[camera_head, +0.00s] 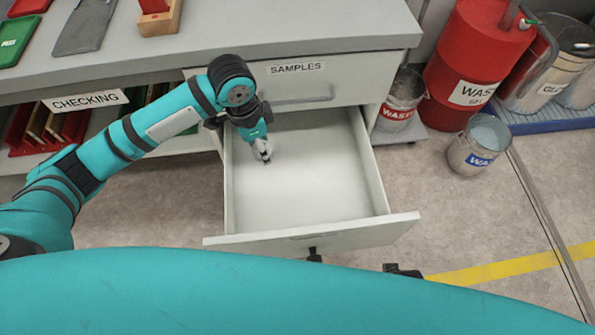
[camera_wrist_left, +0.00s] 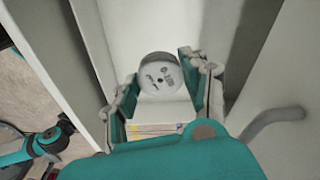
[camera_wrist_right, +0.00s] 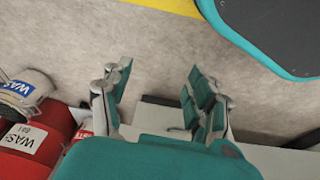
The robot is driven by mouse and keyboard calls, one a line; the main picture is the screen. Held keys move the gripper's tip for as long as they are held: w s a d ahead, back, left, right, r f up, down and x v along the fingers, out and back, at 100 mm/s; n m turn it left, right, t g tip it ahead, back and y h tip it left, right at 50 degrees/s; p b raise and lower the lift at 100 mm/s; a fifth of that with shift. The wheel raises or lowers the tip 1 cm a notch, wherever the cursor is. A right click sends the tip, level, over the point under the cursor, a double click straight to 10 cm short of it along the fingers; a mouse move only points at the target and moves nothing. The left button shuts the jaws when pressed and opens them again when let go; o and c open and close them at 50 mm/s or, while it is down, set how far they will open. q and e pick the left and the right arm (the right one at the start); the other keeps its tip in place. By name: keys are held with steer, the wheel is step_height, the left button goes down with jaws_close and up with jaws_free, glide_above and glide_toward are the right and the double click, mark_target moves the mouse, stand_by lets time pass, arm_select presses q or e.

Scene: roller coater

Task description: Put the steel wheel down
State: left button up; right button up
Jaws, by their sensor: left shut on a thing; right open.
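The steel wheel (camera_wrist_left: 160,74) is a round grey disc with small dark print and a centre hole. In the left wrist view it sits between the fingertips of my left gripper (camera_wrist_left: 158,82), which is shut on it. In the head view my left gripper (camera_head: 262,154) points down inside the open SAMPLES drawer (camera_head: 310,190), near its back left. The wheel is mostly hidden there, and I cannot tell whether it touches the drawer floor. My right gripper (camera_wrist_right: 155,85) is open and empty, above the floor by the drawer in the right wrist view.
A red waste drum (camera_head: 478,65) and buckets (camera_head: 478,148) stand at the right.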

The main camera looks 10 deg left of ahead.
arm_select(q)
step_height(320, 180, down, 14)
steer(key=d+m+b, duration=0.1)
steer(key=m+b, duration=0.3)
steer(key=b, duration=0.2)
steer(key=m+b, duration=0.1)
steer(key=b, duration=0.1)
glide_above(276, 194)
step_height(276, 194, down, 7)
steer(key=shift+a+r, duration=0.1)
steer(key=shift+a, duration=0.05)
steer(key=shift+s+f+b, duration=0.1)
steer(key=shift+f+b, duration=0.6)
steer(key=shift+f, duration=1.3)
arm_select(e)
step_height(276, 194, up, 13)
steer(key=t, duration=0.1)
steer(key=shift+w, duration=0.4)
arm_select(q)
steer(key=shift+f, duration=0.1)
arm_select(e)
steer(key=shift+d+f, duration=0.1)
steer(key=shift+f, duration=0.05)
arm_select(q)
steer(key=o, duration=1.2)
